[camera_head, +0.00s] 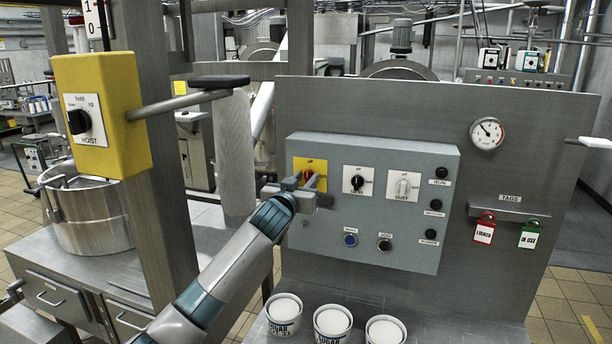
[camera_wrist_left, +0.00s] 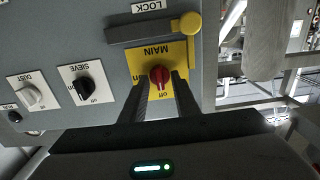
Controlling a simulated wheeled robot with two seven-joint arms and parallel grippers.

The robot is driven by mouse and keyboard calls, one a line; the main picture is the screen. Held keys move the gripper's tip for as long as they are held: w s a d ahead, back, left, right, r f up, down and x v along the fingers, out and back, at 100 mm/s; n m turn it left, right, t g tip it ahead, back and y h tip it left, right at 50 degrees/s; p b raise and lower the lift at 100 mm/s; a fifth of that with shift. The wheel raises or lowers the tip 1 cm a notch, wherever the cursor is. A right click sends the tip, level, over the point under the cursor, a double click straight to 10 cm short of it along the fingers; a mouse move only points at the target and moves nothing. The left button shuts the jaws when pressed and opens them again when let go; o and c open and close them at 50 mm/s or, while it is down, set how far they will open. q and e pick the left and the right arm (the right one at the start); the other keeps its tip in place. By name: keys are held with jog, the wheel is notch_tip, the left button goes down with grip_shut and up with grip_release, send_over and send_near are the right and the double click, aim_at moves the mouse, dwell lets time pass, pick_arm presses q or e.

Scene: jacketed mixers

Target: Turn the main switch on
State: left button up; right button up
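The main switch is a red knob on a yellow plate, on the grey control box (camera_head: 420,245). In the head view the knob (camera_head: 309,174) is partly hidden behind my left gripper (camera_head: 303,190). In the left wrist view the picture is upside down, and the red knob (camera_wrist_left: 159,76) sits between the two fingertips of my left gripper (camera_wrist_left: 161,88). The fingers stand apart on either side of it; firm contact cannot be made out. The knob's handle looks in line with the "off" mark. My right gripper is not in view.
A grey bar with a yellow round end (camera_wrist_left: 190,24), labelled LOCK, lies beside the main plate. Sieve (camera_head: 357,182) and dust (camera_head: 403,186) switches are beside it. Sugar tubs (camera_head: 332,322) stand below the box. A yellow hoist box (camera_head: 100,115) is at left.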

pick_arm(q)
jog(key=shift+w+d, duration=0.1)
jog(key=shift+w, duration=0.15)
grip_shut()
